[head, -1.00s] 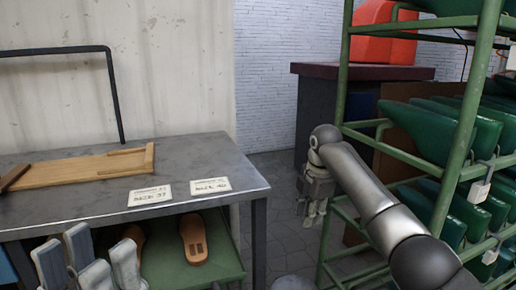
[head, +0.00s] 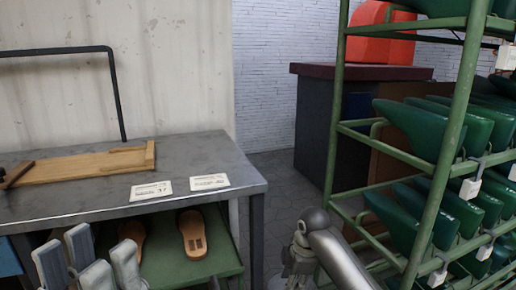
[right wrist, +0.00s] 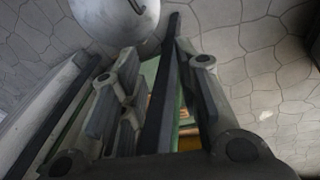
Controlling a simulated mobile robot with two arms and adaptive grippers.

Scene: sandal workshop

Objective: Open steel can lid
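No steel can or lid shows clearly in the head view. My left gripper (head: 88,262) is at the bottom left, in front of the bench's lower shelf. Its fingers are spread and nothing shows between them. My right gripper (head: 300,268) hangs low at the bottom edge, right of the bench, partly cut off by the frame. In the right wrist view, its fingers (right wrist: 155,75) stand apart with no held thing visible. A smooth grey rounded surface (right wrist: 112,14) with a dark curved line lies beyond them; I cannot tell what it is.
A grey metal bench (head: 95,197) bears a wooden board (head: 80,167) and two labels. Orange soles (head: 193,235) lie on its green lower shelf (head: 175,268). A green rack (head: 455,120) with green shoe forms stands at the right.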

